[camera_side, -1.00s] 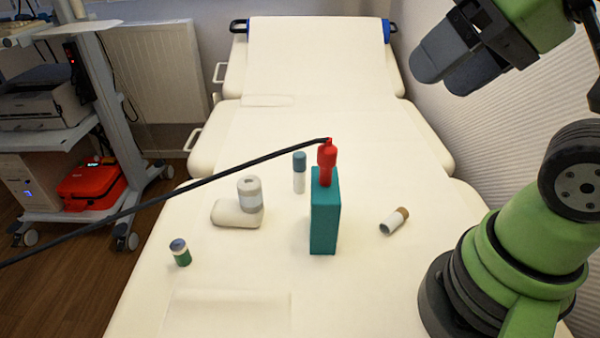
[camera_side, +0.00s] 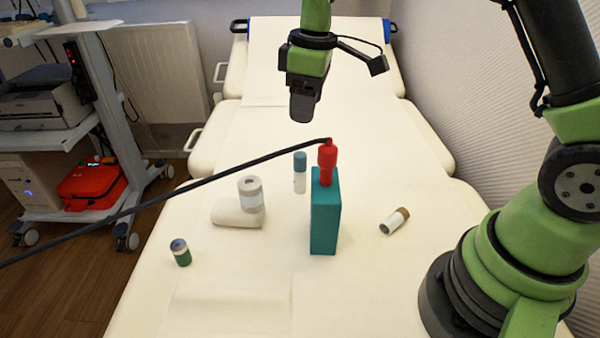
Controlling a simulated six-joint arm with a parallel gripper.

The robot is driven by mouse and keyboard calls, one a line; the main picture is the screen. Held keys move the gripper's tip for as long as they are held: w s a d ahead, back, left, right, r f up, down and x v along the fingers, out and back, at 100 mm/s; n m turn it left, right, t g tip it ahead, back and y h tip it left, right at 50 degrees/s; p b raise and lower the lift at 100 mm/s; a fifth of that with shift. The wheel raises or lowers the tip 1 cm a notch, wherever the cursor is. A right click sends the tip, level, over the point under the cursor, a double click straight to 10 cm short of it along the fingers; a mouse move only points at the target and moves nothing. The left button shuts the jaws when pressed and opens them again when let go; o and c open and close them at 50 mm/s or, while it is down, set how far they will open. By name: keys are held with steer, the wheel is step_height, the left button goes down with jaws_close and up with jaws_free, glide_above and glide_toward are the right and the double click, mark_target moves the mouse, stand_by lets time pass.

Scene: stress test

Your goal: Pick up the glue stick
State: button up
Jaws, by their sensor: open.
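No label is readable, so I cannot tell for sure which item is the glue stick. The likeliest is an upright white tube with a blue cap (camera_side: 300,173), just left of and behind a teal block. Another white tube with a brown cap (camera_side: 394,222) lies on its side to the right. My gripper (camera_side: 303,108) is open and empty, pointing down in the air. In the picture it is above the blue-capped tube, clearly apart from it. One finger largely hides the other.
The front of the padded table (camera_side: 230,310) is clear.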

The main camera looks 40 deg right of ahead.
steer(key=n+g, duration=0.1)
steer(key=n, duration=0.1)
glide_toward(300, 168)
steer(key=f, duration=0.5)
steer(key=shift+w+d+f, duration=0.1)
steer(key=shift+w+f, duration=0.05)
steer(key=shift+w, duration=0.2)
steer(key=f, duration=0.5)
steer(key=shift+w+d+f, duration=0.2)
steer(key=shift+d+f, duration=0.05)
steer(key=shift+f, duration=0.15)
steer(key=c, duration=1)
